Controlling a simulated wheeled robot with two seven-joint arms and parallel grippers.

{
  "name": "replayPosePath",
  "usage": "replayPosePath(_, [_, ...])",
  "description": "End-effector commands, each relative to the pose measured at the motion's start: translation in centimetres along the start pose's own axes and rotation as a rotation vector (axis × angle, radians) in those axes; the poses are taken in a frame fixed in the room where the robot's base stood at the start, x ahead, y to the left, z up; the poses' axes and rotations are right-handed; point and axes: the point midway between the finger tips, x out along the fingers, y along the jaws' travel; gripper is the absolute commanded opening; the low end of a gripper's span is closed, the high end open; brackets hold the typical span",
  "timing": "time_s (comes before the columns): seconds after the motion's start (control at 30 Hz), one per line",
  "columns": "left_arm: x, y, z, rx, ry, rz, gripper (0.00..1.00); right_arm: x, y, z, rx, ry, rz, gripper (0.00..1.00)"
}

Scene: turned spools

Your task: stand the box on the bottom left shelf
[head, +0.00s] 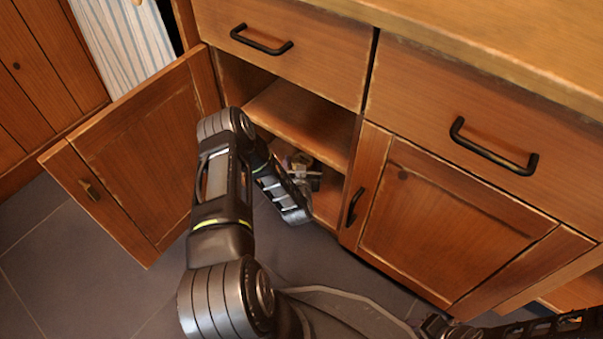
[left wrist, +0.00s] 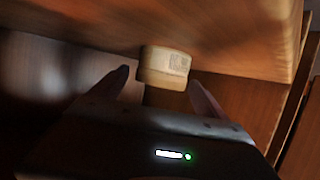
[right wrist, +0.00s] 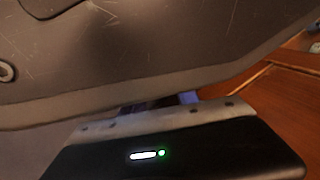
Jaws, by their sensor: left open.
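The small tan box (left wrist: 164,68) with a printed label shows in the left wrist view, ahead of and between the two fingertips of my left gripper (left wrist: 161,84). The fingers stand apart, with visible space on either side of the box. I cannot tell whether either finger touches it. In the head view my left arm reaches into the open left cabinet, and a small pale shape, likely the box (head: 303,159), shows low inside by the gripper. The bottom shelf (head: 327,196) is partly hidden by my arm.
The left cabinet door (head: 145,150) stands open to the left. A middle shelf (head: 300,118) lies above the gripper. The right door (head: 440,215) and both drawers (head: 275,45) are shut. A striped cloth (head: 120,40) hangs at the upper left.

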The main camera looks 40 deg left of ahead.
Motion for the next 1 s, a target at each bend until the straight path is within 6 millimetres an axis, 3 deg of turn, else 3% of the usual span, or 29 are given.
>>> replayPosePath(0.33, [-5.5, -0.2, -0.3, -0.007, -0.011, -0.004, 0.85, -3.7, -1.4, 0.3, -0.004, -0.005, 0.007, 0.36])
replayPosePath(0.47, [-6.8, 0.3, 0.7, -0.006, -0.029, 0.012, 0.85, -5.3, -1.9, 0.5, -0.005, -0.01, 0.007, 0.36])
replayPosePath(0.7, [-8.0, -0.1, -0.3, -0.007, -0.005, -0.005, 0.85, -7.6, -2.7, 0.7, -0.007, -0.02, 0.009, 0.36])
replayPosePath(1.0, [-10.8, 0.0, -0.1, 0.001, -0.001, 0.0, 0.85, -8.6, -3.0, 0.8, -0.008, -0.028, 0.008, 0.36])
